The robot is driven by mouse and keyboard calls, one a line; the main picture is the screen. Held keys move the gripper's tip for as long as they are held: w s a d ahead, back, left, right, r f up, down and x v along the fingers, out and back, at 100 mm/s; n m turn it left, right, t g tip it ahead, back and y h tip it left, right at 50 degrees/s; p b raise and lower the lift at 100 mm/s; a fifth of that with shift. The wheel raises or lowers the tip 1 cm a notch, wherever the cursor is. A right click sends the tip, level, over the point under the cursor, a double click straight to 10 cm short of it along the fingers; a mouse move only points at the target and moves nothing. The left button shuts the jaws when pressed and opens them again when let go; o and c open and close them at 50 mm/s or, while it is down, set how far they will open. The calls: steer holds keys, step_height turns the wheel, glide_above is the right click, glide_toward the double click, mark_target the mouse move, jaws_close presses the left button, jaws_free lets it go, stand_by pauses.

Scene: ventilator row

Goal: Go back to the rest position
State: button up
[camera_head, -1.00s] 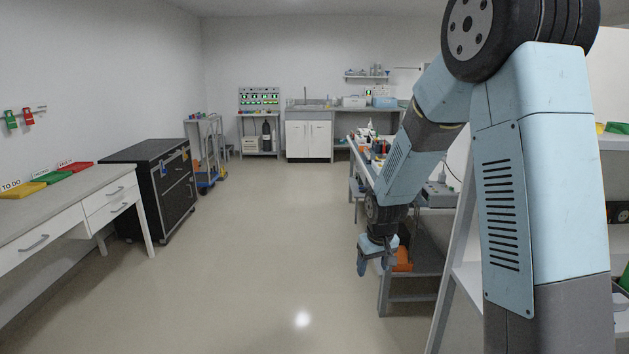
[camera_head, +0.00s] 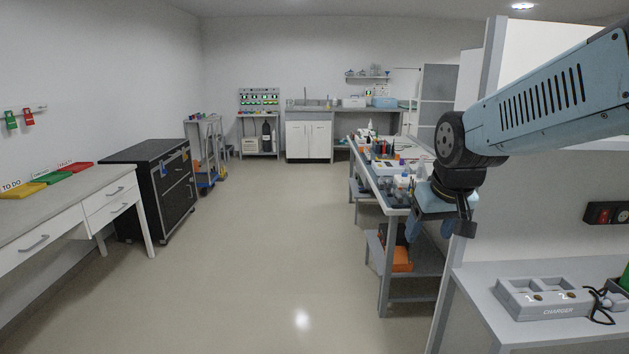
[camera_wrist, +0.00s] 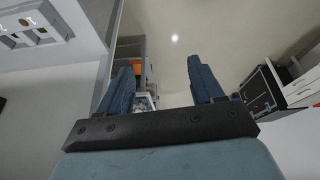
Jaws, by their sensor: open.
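My gripper (camera_head: 428,229) is at the right side of the head view, pointing down in front of the near end of the grey work table (camera_head: 396,212). It is empty, and its two blue fingers stand apart in the wrist view (camera_wrist: 162,82). My blue arm reaches in from the right edge of the head view and hides part of the shelf unit behind it. The wrist view shows bare floor and the table's lower shelf beyond the fingers.
A charger (camera_head: 546,298) sits on the white bench (camera_head: 480,287) at the lower right, close to my gripper. A black cabinet (camera_head: 150,188) and a desk (camera_head: 70,205) with coloured trays line the left wall. The floor (camera_head: 255,235) between is clear.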

steer(key=s+d+r+m+t, duration=0.1)
steer(key=s+r, duration=0.2)
steer(key=s, duration=0.8)
steer(key=shift+d+r, duration=0.25)
steer(key=shift+r, duration=0.15)
steer(key=shift+s, duration=0.1)
